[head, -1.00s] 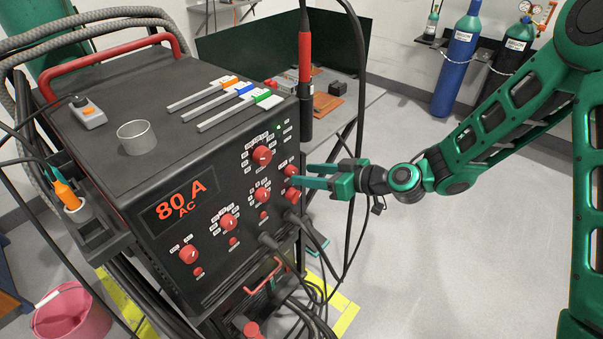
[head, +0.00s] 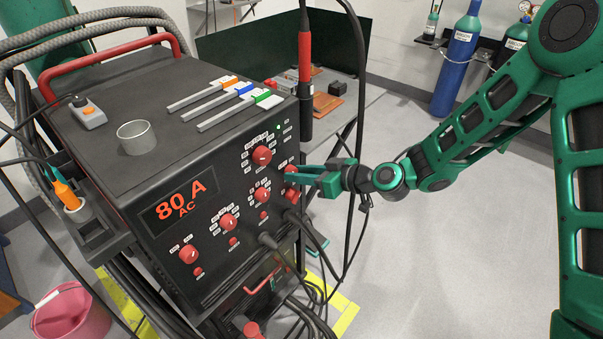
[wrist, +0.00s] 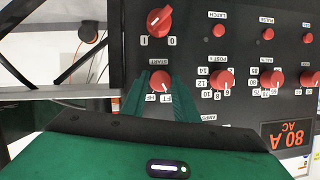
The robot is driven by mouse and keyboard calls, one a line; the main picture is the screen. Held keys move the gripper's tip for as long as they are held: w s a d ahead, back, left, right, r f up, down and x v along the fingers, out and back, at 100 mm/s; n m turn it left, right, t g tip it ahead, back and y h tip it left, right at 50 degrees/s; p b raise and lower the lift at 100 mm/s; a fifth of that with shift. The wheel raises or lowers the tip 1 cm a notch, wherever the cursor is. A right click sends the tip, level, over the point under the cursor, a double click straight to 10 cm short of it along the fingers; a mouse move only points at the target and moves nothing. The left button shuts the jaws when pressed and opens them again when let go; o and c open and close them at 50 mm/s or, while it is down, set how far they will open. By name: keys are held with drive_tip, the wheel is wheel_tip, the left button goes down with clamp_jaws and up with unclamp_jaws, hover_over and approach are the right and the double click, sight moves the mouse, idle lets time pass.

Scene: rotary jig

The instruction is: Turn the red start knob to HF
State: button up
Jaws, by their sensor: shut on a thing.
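The red start knob (wrist: 160,81) is on the black panel of the welding machine, and the wrist view shows it upside down. Its labels HF (wrist: 152,98) and FT (wrist: 166,98) sit beside it. The knob's pale mark seems to lean toward FT, but it is small. My gripper (wrist: 160,88) has one green finger on each side of the knob and is shut on it. In the head view my gripper (head: 297,173) is at the panel's right edge, and its fingers mostly cover the knob.
A red 0/1 knob (wrist: 158,21) is close by, below the start knob on the panel (head: 292,195). Other red knobs (head: 262,155) lie to the left. A torch (head: 305,60) and hanging cables (head: 350,240) are near my gripper. Open floor (head: 450,240) lies to the right.

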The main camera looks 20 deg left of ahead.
drive_tip(key=shift+w, duration=0.15)
drive_tip(key=m+g+y, duration=0.1)
drive_tip(key=m, duration=0.2)
drive_tip(key=m+g+y, duration=0.1)
drive_tip(key=m, duration=0.1)
drive_tip(key=m+g+y, duration=0.1)
drive_tip(key=m, duration=0.2)
drive_tip(key=shift+w+d+f+m+g+y, duration=0.2)
drive_tip(key=shift+w+f+m+g+y, duration=0.1)
drive_tip(key=shift+w+f+y, duration=0.1)
idle(0.7)
drive_tip(key=o, duration=0.8)
drive_tip(key=shift+o, duration=1.2)
drive_tip(key=shift+s, duration=0.1)
drive_tip(key=d, duration=1)
drive_tip(key=shift+d+r, duration=0.35)
drive_tip(key=shift+r, duration=0.1)
